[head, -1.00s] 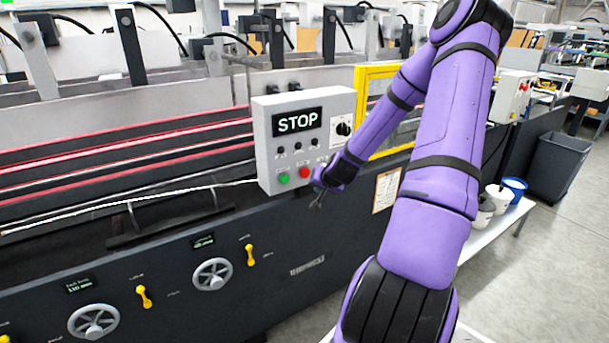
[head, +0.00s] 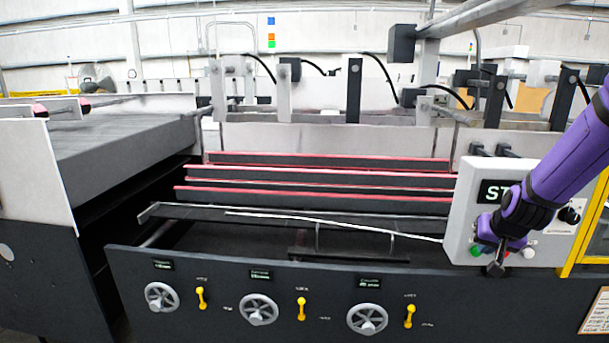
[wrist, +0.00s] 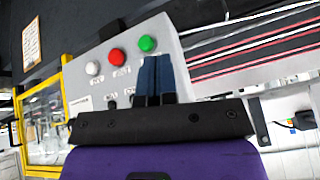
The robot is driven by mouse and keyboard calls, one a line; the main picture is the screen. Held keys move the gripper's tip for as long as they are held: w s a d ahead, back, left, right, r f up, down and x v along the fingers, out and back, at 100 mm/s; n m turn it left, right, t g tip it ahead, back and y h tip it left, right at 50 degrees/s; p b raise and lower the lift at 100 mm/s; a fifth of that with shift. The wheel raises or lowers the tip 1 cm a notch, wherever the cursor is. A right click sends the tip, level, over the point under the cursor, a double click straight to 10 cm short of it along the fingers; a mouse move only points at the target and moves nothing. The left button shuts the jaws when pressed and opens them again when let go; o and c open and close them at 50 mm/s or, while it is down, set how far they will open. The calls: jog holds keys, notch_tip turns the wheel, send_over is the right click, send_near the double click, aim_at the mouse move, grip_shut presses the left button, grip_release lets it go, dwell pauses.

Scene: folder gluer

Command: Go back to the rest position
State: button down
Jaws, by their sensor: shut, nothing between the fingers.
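My gripper (head: 497,268) is at the right of the head view, in front of the lower part of the grey control box (head: 462,225). My purple arm reaches in from the right edge and hides part of the box and its display. In the wrist view my gripper's two dark fingers (wrist: 154,78) lie side by side, shut and empty. Past them the box shows a green button (wrist: 147,44), a red button (wrist: 117,56) and a white button (wrist: 93,68). I cannot tell the exact gap between fingertips and box.
The folder gluer's dark front panel (head: 220,325) carries several handwheels and yellow levers. A yellow-framed guard (head: 590,225) stands right of the box. Red-edged rails (head: 320,175) run behind the panel. A grey conveyor section (head: 120,140) is at the left.

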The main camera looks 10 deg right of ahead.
jog(key=s+a+r+n, duration=0.2)
jog(key=s+a+r, duration=0.2)
jog(key=a+r, duration=0.3)
jog(key=s+a+r+n, duration=0.1)
jog(key=s+a+r, duration=0.3)
jog(key=a+r, duration=0.25)
jog(key=s+a+r+n, duration=0.1)
jog(key=s+a+r, duration=0.1)
jog(key=s, duration=0.3)
jog(key=s+a+r+n+y, duration=0.1)
jog(key=s+a+r, duration=0.1)
jog(key=s, duration=0.4)
jog(key=s+a+r+g, duration=0.1)
jog(key=s+a+r, duration=0.2)
jog(key=s, duration=0.2)
jog(key=shift+s+a+n+y, duration=0.15)
jog(key=shift+n+y, duration=0.15)
jog(key=shift+n, duration=0.1)
jog(key=c, duration=1.8)
grip_release()
jog(key=shift+r, duration=0.1)
jog(key=shift+c, duration=0.2)
